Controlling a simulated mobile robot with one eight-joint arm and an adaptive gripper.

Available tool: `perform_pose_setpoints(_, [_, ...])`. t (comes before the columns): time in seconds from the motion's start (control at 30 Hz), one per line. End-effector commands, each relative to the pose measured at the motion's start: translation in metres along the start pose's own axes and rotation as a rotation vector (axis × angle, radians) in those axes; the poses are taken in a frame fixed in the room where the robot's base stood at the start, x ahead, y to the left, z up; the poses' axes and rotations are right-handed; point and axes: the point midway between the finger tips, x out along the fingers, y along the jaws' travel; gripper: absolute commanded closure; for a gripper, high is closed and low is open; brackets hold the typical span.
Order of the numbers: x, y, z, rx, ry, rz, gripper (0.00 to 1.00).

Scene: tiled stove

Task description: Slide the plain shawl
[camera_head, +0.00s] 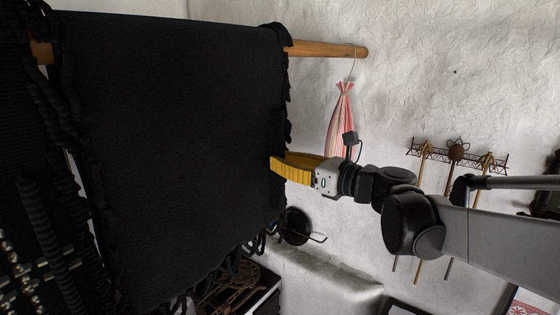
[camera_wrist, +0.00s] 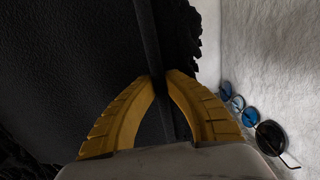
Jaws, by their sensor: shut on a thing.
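A plain black shawl (camera_head: 180,140) hangs from a wooden rod (camera_head: 335,50) and fills the left half of the head view. It has a fringed right edge. My gripper (camera_head: 278,163) has yellow fingers and comes in from the right at about mid-height of that edge. In the wrist view the fingers of my gripper (camera_wrist: 160,80) close on a raised fold of the shawl (camera_wrist: 70,70), with black cloth running on between them. In the head view the fingertips are partly lost against the dark cloth.
Another black textile with fringe and a shiny pattern (camera_head: 40,260) hangs at the far left. A red-striped cloth (camera_head: 341,120) hangs from the rod's end. Hooks with walking sticks (camera_head: 456,155) are on the white wall. Pans (camera_head: 294,226) hang below my gripper, and also show at right in the wrist view (camera_wrist: 270,137).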

Motion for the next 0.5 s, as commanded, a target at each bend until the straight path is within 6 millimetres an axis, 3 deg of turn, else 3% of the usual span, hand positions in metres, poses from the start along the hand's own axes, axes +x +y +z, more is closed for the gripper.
perform_pose_setpoints(0.23, [0.000, -0.029, -0.001, 0.001, -0.002, -0.004, 1.00])
perform_pose_setpoints(0.5, [0.000, -0.102, 0.000, 0.001, -0.003, -0.003, 1.00])
